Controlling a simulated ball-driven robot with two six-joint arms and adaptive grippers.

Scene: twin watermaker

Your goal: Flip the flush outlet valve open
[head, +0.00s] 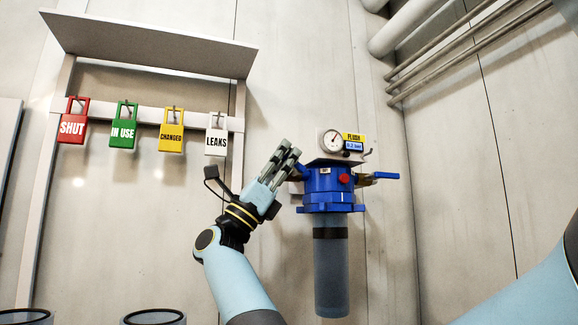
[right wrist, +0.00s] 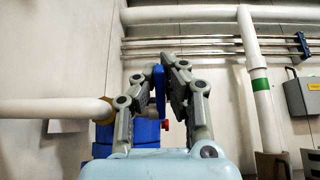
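The flush unit is a blue filter housing (head: 330,185) with a dark clear bowl below, on the wall right of centre in the head view. A gauge (head: 333,141) with a yellow FLUSH label sits above it. A blue lever (head: 386,176) points level to the right on its right side. My right gripper (head: 289,154) is at the housing's left side and hides the parts there. In the right wrist view, its fingers close around an upright blue lever (right wrist: 159,92); exact contact is hard to see. A red knob (head: 345,179) is on the housing front. My left gripper is not in view.
Red (head: 73,121), green (head: 123,126), yellow (head: 171,131) and white (head: 216,135) lock tags hang on a rail at left under a shelf (head: 150,45). Pipes run along the upper right wall. A white pipe (right wrist: 60,110) enters from the left in the wrist view.

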